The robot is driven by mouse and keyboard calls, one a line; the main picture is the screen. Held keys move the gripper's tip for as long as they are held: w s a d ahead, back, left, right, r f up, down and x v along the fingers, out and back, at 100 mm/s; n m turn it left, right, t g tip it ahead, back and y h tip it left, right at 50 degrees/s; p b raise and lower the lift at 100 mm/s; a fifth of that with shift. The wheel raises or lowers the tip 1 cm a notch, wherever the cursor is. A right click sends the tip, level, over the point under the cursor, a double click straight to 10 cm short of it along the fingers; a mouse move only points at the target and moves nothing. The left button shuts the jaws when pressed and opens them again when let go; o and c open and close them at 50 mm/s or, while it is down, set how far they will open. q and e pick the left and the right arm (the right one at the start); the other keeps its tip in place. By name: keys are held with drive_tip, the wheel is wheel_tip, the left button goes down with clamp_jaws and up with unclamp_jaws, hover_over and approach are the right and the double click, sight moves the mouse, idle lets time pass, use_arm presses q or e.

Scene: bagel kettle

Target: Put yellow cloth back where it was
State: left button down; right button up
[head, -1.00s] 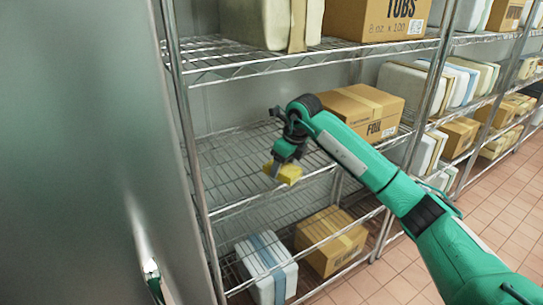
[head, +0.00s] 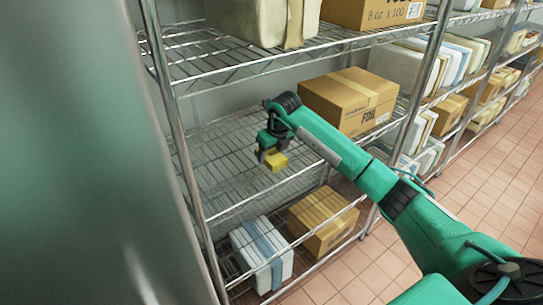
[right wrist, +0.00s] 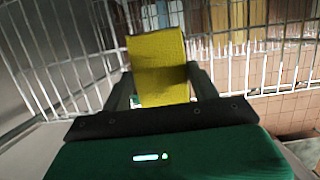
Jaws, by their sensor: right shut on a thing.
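The yellow cloth (head: 276,161) is a small folded yellow block in the head view. It also shows in the right wrist view (right wrist: 159,62), standing between the two fingers. My right gripper (head: 268,156) is shut on it and holds it over the middle wire shelf (head: 215,160), left of the FOIL box. Whether the cloth touches the shelf wires I cannot tell. My left gripper is not in view.
A cardboard FOIL box (head: 350,100) stands on the same shelf to the right. A blue-striped white package (head: 261,254) and a cardboard box (head: 322,218) sit on the shelf below. A metal post and grey panel (head: 90,160) border the left. The middle shelf's left part is bare.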

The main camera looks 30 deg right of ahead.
wheel_tip(320, 180, down, 2)
drive_tip(key=shift+s+f+p, duration=0.1)
drive_tip(key=shift+s+p, duration=0.05)
drive_tip(key=shift+p, duration=0.25)
drive_tip(key=shift+f, duration=0.35)
drive_tip(key=o, duration=0.9)
drive_tip(key=shift+r, duration=0.1)
drive_tip(key=shift+r, duration=0.15)
drive_tip(key=shift+r+b, duration=0.3)
drive_tip(key=b+v, duration=0.3)
drive_tip(key=v, duration=0.7)
drive_tip(key=shift+s+d+r, duration=0.1)
drive_tip(key=shift+s+r, duration=0.05)
drive_tip(key=shift+r, duration=0.1)
drive_tip(key=shift+s+r, duration=0.1)
drive_tip(key=shift+r, duration=0.25)
